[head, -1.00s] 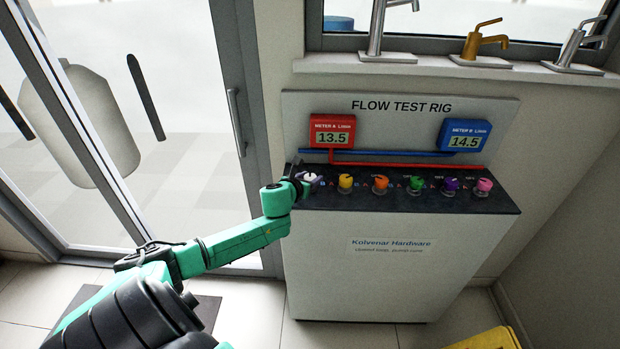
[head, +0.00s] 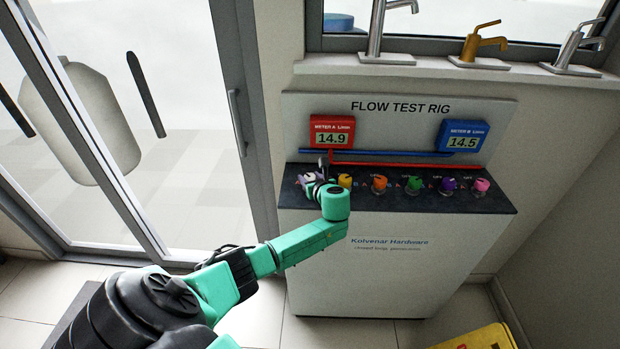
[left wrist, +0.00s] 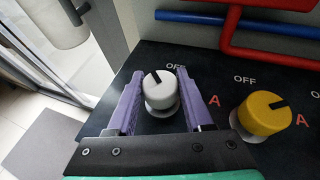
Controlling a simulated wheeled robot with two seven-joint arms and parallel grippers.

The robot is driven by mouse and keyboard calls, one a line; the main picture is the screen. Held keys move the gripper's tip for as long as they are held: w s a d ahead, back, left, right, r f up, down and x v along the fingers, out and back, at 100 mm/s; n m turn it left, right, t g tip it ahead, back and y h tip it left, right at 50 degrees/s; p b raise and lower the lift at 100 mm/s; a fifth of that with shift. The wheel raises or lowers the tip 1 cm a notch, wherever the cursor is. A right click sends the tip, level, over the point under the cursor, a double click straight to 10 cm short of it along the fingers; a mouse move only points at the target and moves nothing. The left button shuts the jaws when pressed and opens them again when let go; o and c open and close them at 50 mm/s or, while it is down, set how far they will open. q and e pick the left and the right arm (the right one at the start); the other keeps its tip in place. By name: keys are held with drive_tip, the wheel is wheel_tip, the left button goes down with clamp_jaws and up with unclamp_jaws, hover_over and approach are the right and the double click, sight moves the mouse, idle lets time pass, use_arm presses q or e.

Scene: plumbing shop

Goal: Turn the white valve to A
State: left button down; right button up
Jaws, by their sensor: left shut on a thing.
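The white valve (left wrist: 162,94) is the leftmost knob on the rig's dark top. In the left wrist view it sits between the two purple fingers of my left gripper (left wrist: 160,77), which is shut on it. Its black pointer mark is turned to the upper left, a little left of the OFF label (left wrist: 174,66). Its own A label is not visible, likely behind the left finger. In the head view my left gripper (head: 316,180) partly hides the white valve. My right gripper is not in view.
A yellow valve (left wrist: 263,115) stands close to the right; orange (head: 379,184), green (head: 415,185), purple and pink knobs follow. The red meter A (head: 332,131) reads 14.9 and the blue meter B (head: 463,135) reads 14.5. Red and blue pipes run behind the knobs.

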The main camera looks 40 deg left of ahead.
use_arm(q)
drive_tip(key=shift+n+g+y+b, duration=0.9)
drive_tip(key=shift+n+g+b, duration=0.25)
drive_tip(key=shift+n+g, duration=0.6)
drive_tip(key=shift+g, duration=0.25)
drive_tip(key=shift+c, duration=1.5)
unclamp_jaws()
drive_tip(key=b+v, duration=0.1)
drive_tip(key=v, duration=1.3)
drive_tip(key=shift+s+d+r, duration=0.15)
drive_tip(key=shift+d, duration=0.05)
